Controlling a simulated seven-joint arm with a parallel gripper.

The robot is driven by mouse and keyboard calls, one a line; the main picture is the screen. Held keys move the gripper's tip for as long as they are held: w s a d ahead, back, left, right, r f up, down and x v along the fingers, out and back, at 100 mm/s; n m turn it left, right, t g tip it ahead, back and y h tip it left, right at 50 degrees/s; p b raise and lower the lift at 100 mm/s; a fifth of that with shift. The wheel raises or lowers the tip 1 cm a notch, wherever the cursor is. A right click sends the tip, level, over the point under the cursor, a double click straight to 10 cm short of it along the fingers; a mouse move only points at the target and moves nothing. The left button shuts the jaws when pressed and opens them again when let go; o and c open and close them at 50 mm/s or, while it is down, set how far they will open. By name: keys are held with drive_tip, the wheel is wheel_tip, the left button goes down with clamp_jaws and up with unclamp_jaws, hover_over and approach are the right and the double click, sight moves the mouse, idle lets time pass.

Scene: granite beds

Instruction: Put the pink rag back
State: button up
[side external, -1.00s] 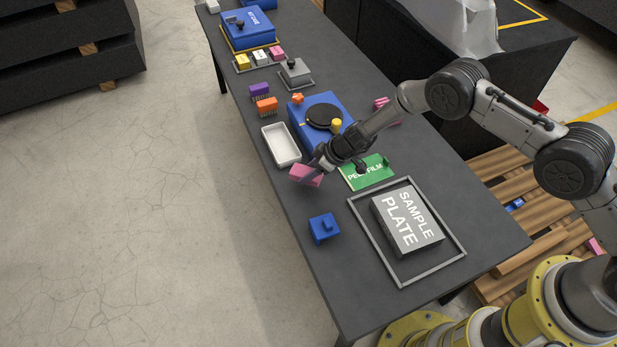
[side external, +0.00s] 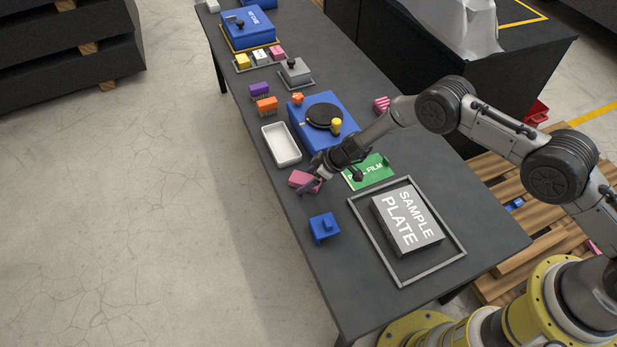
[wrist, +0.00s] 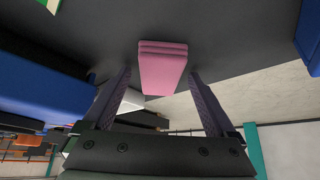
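The pink rag (side external: 301,180), a small folded pad, lies on the dark table near its left edge, below the white tray (side external: 281,145) in the side view. My gripper (side external: 311,184) is low at the rag, partly covering it. In the wrist view the rag (wrist: 162,68) shows its layered folds between and just beyond my two fingertips (wrist: 160,77). The fingers are apart, with a visible gap on each side of the rag. Whether the rag's underside lies fully flat is hidden.
A blue block (side external: 323,228) stands close below the rag. The green film box (side external: 370,172) and framed sample plate (side external: 407,222) are to the right. A blue device with a black disc (side external: 324,116) is behind.

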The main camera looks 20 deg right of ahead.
drive_tip(key=shift+r, duration=0.25)
drive_tip(key=v, duration=1.1)
drive_tip(key=shift+s+d+r, duration=0.15)
drive_tip(key=shift+d+r, duration=0.05)
drive_tip(key=shift+r, duration=0.1)
wheel_tip(320, 180, up, 17)
drive_tip(key=s+d+y, duration=0.1)
drive_tip(key=s, duration=0.1)
drive_tip(key=s+d+r+m, duration=0.1)
drive_tip(key=s+d+r, duration=0.1)
drive_tip(key=s+r, duration=0.3)
drive_tip(key=s+d+r+m, duration=0.15)
drive_tip(key=s+r, duration=0.25)
drive_tip(key=r, duration=0.4)
drive_tip(key=s+d+r+m+h, duration=0.1)
drive_tip(key=s+d+m+h, duration=0.1)
drive_tip(key=s+d, duration=0.3)
drive_tip(key=s+d+r+m+h, duration=0.1)
drive_tip(key=s+d, duration=0.4)
drive_tip(key=s, duration=0.8)
drive_tip(key=s+d+r+m+t+h, duration=0.1)
drive_tip(key=s+d+r+m+h, duration=0.1)
drive_tip(key=s+d, duration=0.3)
drive_tip(key=s+r+m, duration=0.1)
drive_tip(key=s, duration=0.2)
drive_tip(key=shift+s+d+r+h, duration=0.2)
drive_tip(key=shift+s+h, duration=0.1)
drive_tip(key=shift+s, duration=0.1)
